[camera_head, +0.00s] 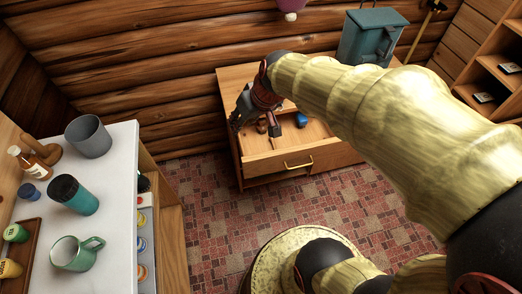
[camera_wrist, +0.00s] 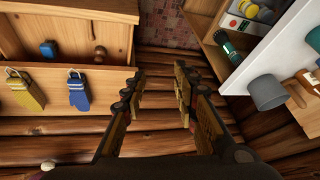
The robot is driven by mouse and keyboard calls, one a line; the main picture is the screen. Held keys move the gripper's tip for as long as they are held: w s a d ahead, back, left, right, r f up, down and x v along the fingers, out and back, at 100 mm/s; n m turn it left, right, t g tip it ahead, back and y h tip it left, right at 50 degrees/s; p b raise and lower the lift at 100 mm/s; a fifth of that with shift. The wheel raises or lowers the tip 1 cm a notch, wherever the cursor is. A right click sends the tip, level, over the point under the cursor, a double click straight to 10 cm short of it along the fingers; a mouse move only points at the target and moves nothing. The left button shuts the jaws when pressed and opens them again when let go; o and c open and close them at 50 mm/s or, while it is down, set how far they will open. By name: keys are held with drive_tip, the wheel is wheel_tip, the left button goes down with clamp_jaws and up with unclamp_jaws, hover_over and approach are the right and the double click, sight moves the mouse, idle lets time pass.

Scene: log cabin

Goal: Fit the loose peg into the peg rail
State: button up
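My gripper (camera_wrist: 158,82) is open, with nothing between its fingers in the wrist view. In the head view my gripper (camera_head: 238,118) is over the left side of the wooden chest, beside the open drawer (camera_head: 285,160). A small brown knob-ended piece (camera_wrist: 100,50) lies in the drawer, left of my fingers in the wrist view and apart from them; it may be the loose peg. A blue object (camera_wrist: 48,48) lies near it and also shows in the head view (camera_head: 301,119). I cannot make out the peg rail in either view.
A teal box (camera_head: 370,38) stands on the chest behind my arm. Yellow (camera_wrist: 27,92) and blue (camera_wrist: 79,91) gloves show near the drawer. A white-topped shelf (camera_head: 112,185) holds a green mug (camera_head: 75,254), tumbler and grey cup. Patterned floor lies clear between shelf and chest.

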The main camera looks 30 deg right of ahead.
drive_tip(key=s+a+r, duration=0.1)
drive_tip(key=s+r, duration=0.2)
drive_tip(key=s, duration=0.4)
drive_tip(key=s+a+r+h, duration=0.1)
drive_tip(key=s+a+r, duration=0.1)
drive_tip(key=s, duration=0.6)
drive_tip(key=shift+r, duration=0.75)
drive_tip(key=shift+s, duration=0.1)
